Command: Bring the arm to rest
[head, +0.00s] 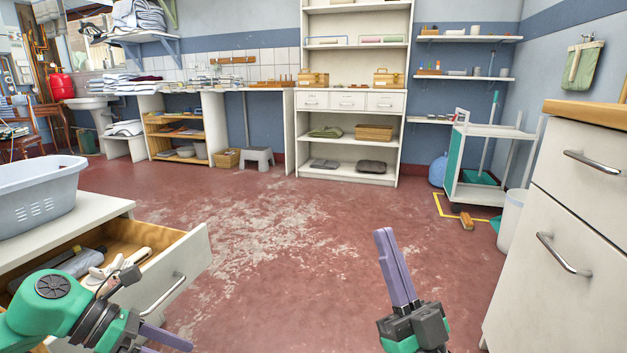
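My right gripper (396,268) stands out over the red floor at the lower middle, its purple fingers pointing up the picture. The fingers lie together with nothing between them. My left arm, green and dark grey, comes in at the lower left, in front of the open drawer. My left gripper (166,339) points right, below the drawer's handle. It is partly cut off by the bottom edge, so its opening is unclear. I see nothing held in it.
The open drawer (180,270) at left holds a white-handled tool and grey items. A grey basket (38,196) sits on the counter above. A white drawer cabinet (560,225) stands close at right. The worn floor (290,240) between is clear; shelves (350,110) stand far back.

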